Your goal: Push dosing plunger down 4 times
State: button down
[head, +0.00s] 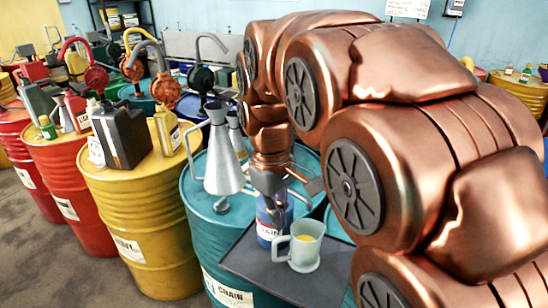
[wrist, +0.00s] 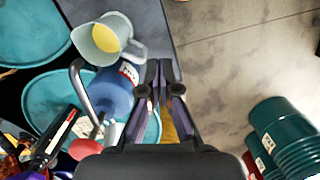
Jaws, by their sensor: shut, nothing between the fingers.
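A blue container (head: 268,232) with a white label stands on the dark tray (head: 240,262) in the head view. It also shows in the wrist view (wrist: 108,92), left of my fingers. My gripper (head: 270,200) points down right at the container's top in the head view and covers it, so I cannot make out the plunger or tell whether I touch it. In the wrist view my gripper (wrist: 161,68) has its fingers together with nothing held. A pale mug (head: 303,246) with yellow oil stands in front of the container; it is also in the wrist view (wrist: 106,38).
A grey metal funnel can (head: 222,160) stands on the teal drum left of my gripper. A yellow drum (head: 140,215) carries a black canister (head: 120,135). A curved grey tube (wrist: 82,85) stands left of the container. Bare floor (wrist: 230,75) lies to the right in the wrist view.

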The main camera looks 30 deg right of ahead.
jog(key=w+d+r+n+p, duration=0.1)
jog(key=w+r, duration=0.2)
jog(key=w, duration=0.1)
jog(key=w+d+r+n+p, duration=0.1)
jog(key=w+d+r+n, duration=0.1)
jog(key=w+r, duration=0.2)
jog(key=w+d+r+n+p, duration=0.1)
jog(key=w+d+r+p, duration=0.1)
jog(key=w+r, duration=0.2)
jog(key=shift+w+d+r+n+t+h, duration=0.1)
jog(key=shift+w+n+t+h, duration=0.1)
jog(key=shift+w, duration=0.25)
jog(key=shift+w+d+n+t+h, duration=0.1)
jog(key=shift+w+n, duration=0.1)
jog(key=shift+w, duration=0.25)
jog(key=shift+w+d+r+n, duration=0.25)
jog(key=shift+w+r+n, duration=0.05)
jog(key=shift+w, duration=0.2)
jog(key=shift+s+d+f+b, duration=0.15)
jog(key=shift+f+b, duration=0.4)
jog(key=shift+f, duration=0.75)
jog(key=shift+s+f+b, duration=0.1)
jog(key=shift+f+b, duration=0.45)
jog(key=shift+f, duration=0.75)
jog(key=shift+d+f+b, duration=0.1)
jog(key=shift+f+b, duration=0.2)
jog(key=shift+f, duration=0.6)
